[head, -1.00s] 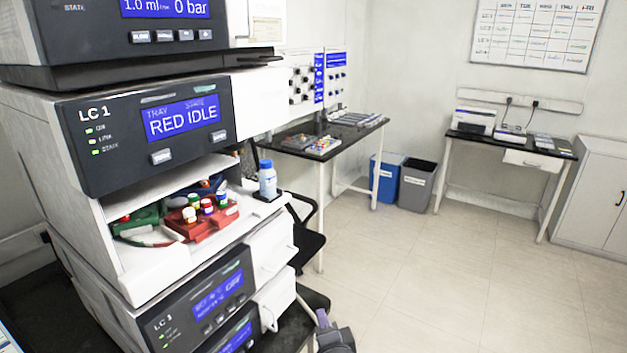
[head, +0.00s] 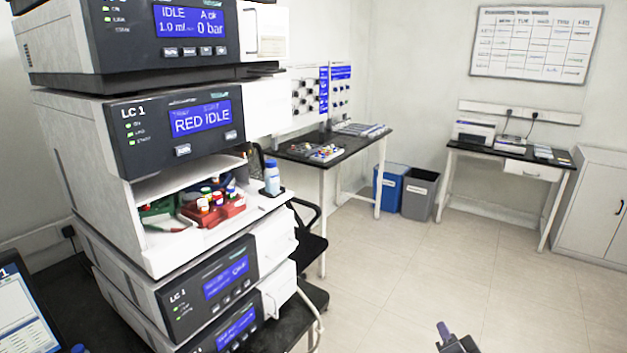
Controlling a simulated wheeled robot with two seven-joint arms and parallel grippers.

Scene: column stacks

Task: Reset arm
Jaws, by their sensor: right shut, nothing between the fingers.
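My right gripper (head: 444,330) shows at the bottom edge, right of centre, over the pale floor. Its fingers are shut with nothing between them, and most of its arm is cut off by the frame. It is well apart from the instrument stack. My left gripper is out of view.
The LC 1 stack (head: 172,130) stands at left; its open bay holds a red rack (head: 214,213) of vials. A monitor (head: 22,312) is at lower left. Blue (head: 390,188) and grey bins (head: 419,195) stand behind. The right floor is clear.

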